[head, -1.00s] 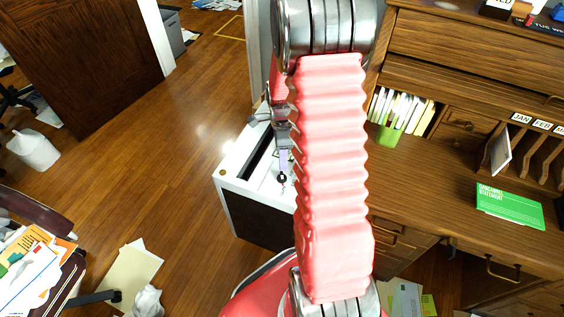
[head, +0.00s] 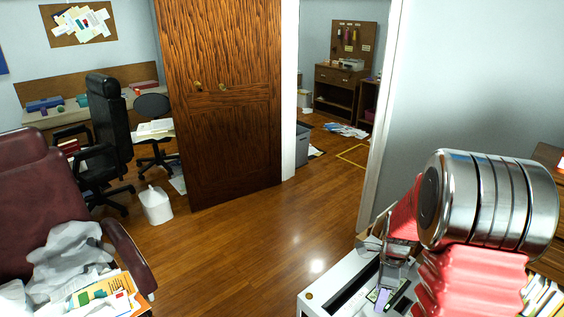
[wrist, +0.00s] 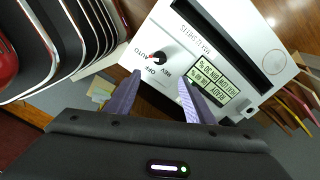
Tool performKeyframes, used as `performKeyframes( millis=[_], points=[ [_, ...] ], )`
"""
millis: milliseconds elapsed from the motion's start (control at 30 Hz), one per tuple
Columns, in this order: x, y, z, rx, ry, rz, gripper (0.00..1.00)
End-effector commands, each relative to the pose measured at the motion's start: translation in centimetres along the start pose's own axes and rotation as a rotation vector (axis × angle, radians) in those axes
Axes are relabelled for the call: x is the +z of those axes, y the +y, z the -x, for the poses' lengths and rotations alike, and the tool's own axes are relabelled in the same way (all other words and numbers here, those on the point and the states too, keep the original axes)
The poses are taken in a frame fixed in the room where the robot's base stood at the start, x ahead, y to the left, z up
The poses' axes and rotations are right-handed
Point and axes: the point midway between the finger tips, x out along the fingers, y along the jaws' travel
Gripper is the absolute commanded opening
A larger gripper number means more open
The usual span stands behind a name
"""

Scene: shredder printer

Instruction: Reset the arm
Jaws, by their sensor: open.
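My arm (head: 470,275), red with metal joints, stands at the lower right of the head view. My gripper (wrist: 158,92) is open and empty in the wrist view, its two purple-grey fingers spread apart. It also shows small in the head view (head: 386,284), over the white shredder (head: 328,278). The shredder's white top (wrist: 215,28) fills the upper middle of the wrist view, with a dark slot, a black dial (wrist: 158,54) marked AUTO, OFF and REV, and pale green labels. The dial lies beyond the gap between the fingers, apart from them.
A wooden door (head: 225,110) stands open at the middle, with a doorway to its right. A white bin (head: 156,205), office chairs (head: 108,130) and a maroon armchair (head: 40,200) with papers are at left. The wood floor (head: 255,240) between is largely clear.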

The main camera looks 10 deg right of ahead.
Motion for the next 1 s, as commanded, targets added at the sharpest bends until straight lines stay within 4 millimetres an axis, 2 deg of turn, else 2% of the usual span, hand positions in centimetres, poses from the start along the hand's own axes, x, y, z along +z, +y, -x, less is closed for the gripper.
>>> performKeyframes(
  millis=[267, 467, 667, 1000],
  points=[
    [0.0, 0.5, -0.1, 0.017, -0.001, 0.185, 0.48],
    [-0.1, 3.1, -0.4, 0.072, -0.013, 0.459, 0.48],
    [0.7, 5.7, 2.1, 0.075, -0.024, 0.759, 0.48],
    [3.3, 9.8, 8.1, 0.016, -0.008, 1.211, 0.48]
  ],
)
